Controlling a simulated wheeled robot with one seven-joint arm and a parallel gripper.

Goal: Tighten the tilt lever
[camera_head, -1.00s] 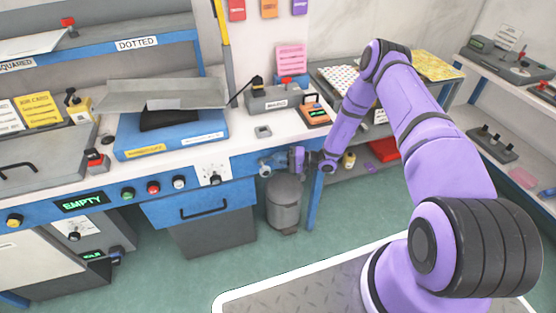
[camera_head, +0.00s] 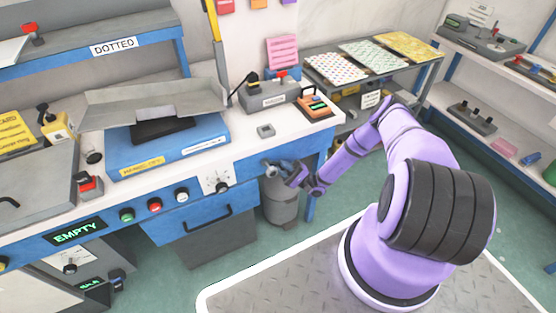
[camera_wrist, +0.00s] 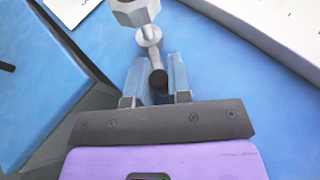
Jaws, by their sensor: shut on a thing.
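The tilt lever (camera_head: 271,168) sits on the blue front of the bench, near its right end, above the grey canister. In the wrist view the lever (camera_wrist: 149,37) shows a light grey faceted hub at the top and a thin arm ending in a dark tip. My gripper (camera_wrist: 157,80) has one finger on each side of the dark-tipped arm and is shut on it. In the head view my gripper (camera_head: 284,169) is at the lever, small and partly hidden by my wrist.
A grey canister (camera_head: 281,203) stands below the lever, close to my wrist. A white dial plate (camera_head: 216,179) and a blue drawer (camera_head: 200,216) are to the left. The bench top (camera_head: 247,152) overhangs above.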

